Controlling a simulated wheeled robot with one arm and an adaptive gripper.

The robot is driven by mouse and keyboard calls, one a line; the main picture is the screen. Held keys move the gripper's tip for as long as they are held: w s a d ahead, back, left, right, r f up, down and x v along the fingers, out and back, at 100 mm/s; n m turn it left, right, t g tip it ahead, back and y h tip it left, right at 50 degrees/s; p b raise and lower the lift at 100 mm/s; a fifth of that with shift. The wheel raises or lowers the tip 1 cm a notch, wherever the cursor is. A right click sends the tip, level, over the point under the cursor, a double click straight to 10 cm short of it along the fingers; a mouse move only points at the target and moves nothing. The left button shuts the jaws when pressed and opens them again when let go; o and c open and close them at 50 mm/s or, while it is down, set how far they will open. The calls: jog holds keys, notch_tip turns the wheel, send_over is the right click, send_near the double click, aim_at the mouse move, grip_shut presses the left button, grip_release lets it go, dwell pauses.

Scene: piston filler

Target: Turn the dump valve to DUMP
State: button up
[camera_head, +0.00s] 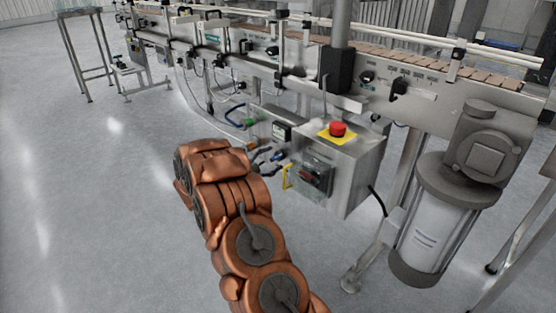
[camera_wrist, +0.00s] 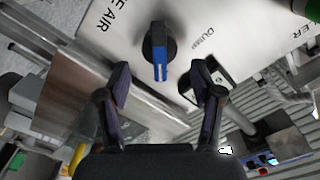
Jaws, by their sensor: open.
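The dump valve (camera_wrist: 159,55) shows in the wrist view as a round black knob with a blue-ended handle. Its handle points down in the picture, toward my gripper. It sits on a pale label plate (camera_wrist: 225,18); a word that looks like "DUMP" is printed right of the knob, and "AIR" is at the upper left. My gripper (camera_wrist: 160,68) is open, one finger to each side of the handle's end, with gaps on both sides. I cannot tell how far the fingertips are from the plate.
A metal control box (camera_head: 352,165) with a red emergency button (camera_head: 338,129) stands close right of my arm. A yellow bracket (camera_head: 287,177) sticks out from it. A conveyor (camera_head: 400,70) runs behind, and a motor (camera_head: 480,155) is at the right. Open floor lies left.

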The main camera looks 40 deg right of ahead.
aim_at(276, 157)
jog(key=shift+d+b, duration=0.45)
jog(key=shift+d, duration=1.2)
jog(key=shift+s, duration=0.1)
jog(key=c, duration=1.1)
